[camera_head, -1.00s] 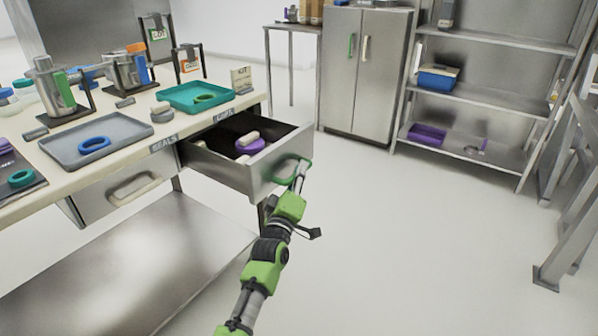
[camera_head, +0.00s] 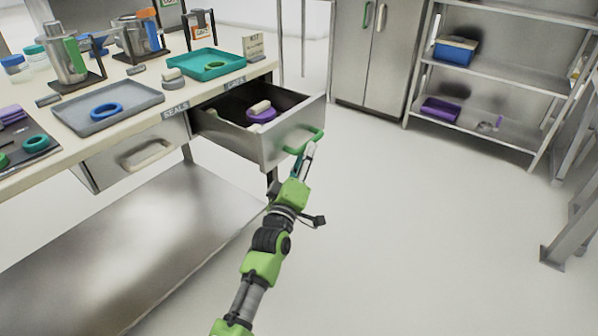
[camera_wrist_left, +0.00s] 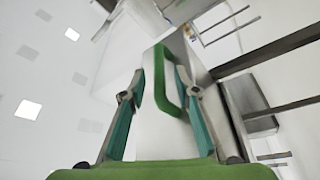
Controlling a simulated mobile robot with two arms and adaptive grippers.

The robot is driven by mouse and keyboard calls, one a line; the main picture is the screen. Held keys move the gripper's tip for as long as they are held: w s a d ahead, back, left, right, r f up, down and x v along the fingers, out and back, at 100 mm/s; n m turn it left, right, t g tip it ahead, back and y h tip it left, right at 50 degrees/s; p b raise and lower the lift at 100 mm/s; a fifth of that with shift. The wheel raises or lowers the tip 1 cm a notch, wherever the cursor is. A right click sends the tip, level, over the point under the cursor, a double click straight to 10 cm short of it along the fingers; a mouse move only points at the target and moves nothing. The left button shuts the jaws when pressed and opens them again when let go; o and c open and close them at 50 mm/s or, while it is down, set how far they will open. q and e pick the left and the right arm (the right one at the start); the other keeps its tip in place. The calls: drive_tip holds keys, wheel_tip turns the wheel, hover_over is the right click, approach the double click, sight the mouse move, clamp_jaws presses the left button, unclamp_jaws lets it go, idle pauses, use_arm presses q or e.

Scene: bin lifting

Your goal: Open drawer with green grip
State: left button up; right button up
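The drawer with the green grip (camera_head: 318,138) stands pulled out from the bench at the right, and its metal front (camera_head: 280,142) faces the aisle. Inside lie a purple ring (camera_head: 262,116) and a beige piece (camera_head: 260,106). My left gripper (camera_head: 308,152) is at the grip, just in front of the drawer front. In the left wrist view, its teal-padded fingers (camera_wrist_left: 160,80) are spread apart, with the green grip (camera_wrist_left: 160,82) between and just beyond the tips. Whether a finger touches the grip is unclear. My right gripper is not in view.
A closed drawer with a beige grip (camera_head: 146,155) is left of the open one. The bench top holds a grey tray (camera_head: 135,97), a teal tray (camera_head: 212,64) and metal jugs. A cabinet (camera_head: 365,50) and shelves (camera_head: 490,98) stand behind.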

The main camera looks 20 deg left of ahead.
use_arm(q)
drive_tip(key=v, duration=0.6)
drive_tip(key=shift+s, duration=0.4)
drive_tip(key=shift+f, duration=0.15)
